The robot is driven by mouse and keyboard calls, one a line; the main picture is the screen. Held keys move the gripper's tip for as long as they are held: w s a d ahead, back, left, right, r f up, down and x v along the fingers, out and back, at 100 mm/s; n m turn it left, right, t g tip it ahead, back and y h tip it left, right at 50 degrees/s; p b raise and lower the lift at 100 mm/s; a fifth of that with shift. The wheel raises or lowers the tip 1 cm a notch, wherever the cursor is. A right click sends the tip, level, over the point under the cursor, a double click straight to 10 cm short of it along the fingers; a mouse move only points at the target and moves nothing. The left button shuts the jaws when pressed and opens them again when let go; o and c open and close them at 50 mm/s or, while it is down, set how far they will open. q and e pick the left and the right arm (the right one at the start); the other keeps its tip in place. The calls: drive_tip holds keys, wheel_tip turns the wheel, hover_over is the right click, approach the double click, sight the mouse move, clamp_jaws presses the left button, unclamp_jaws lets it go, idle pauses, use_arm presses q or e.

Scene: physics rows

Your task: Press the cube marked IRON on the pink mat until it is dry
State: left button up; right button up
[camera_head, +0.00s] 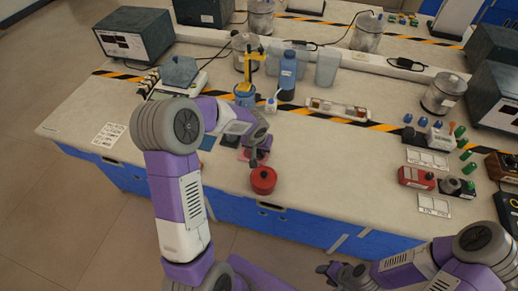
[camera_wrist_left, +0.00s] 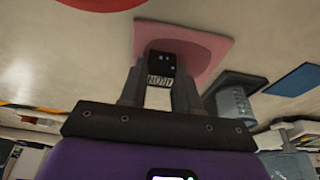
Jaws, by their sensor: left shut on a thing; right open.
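In the left wrist view, a dark cube (camera_wrist_left: 165,62) is held between the fingers of my left gripper (camera_wrist_left: 160,88). Its light label reads IRON upside down. The pink mat (camera_wrist_left: 212,48) lies flat behind the cube. I cannot tell whether the cube touches the mat or hangs just above it. In the head view, my left gripper (camera_head: 256,158) is low over the table, and my arm covers most of the cube. The mat's edge (camera_head: 243,156) shows beside it. My right gripper (camera_head: 338,270) is open and empty in front of the table.
A red round pot (camera_head: 263,181) stands close in front of my left gripper. A blue bottle (camera_head: 288,76) and clear containers stand behind. The table's front left is clear.

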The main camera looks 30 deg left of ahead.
use_arm(q)
drive_tip(key=shift+s+f, duration=0.1)
drive_tip(key=shift+s, duration=0.05)
idle(0.3)
drive_tip(key=shift+a+r+p, duration=0.3)
drive_tip(key=shift+r+p, duration=0.3)
drive_tip(key=shift+r, duration=0.1)
drive_tip(key=shift+f+b, duration=0.6)
drive_tip(key=shift+b, duration=0.15)
idle(0.3)
drive_tip(key=shift+f, duration=0.15)
idle(1.1)
drive_tip(key=shift+d, duration=0.1)
idle(0.4)
drive_tip(key=shift+d+r, duration=0.2)
drive_tip(key=shift+r, duration=0.55)
drive_tip(key=shift+r, duration=0.1)
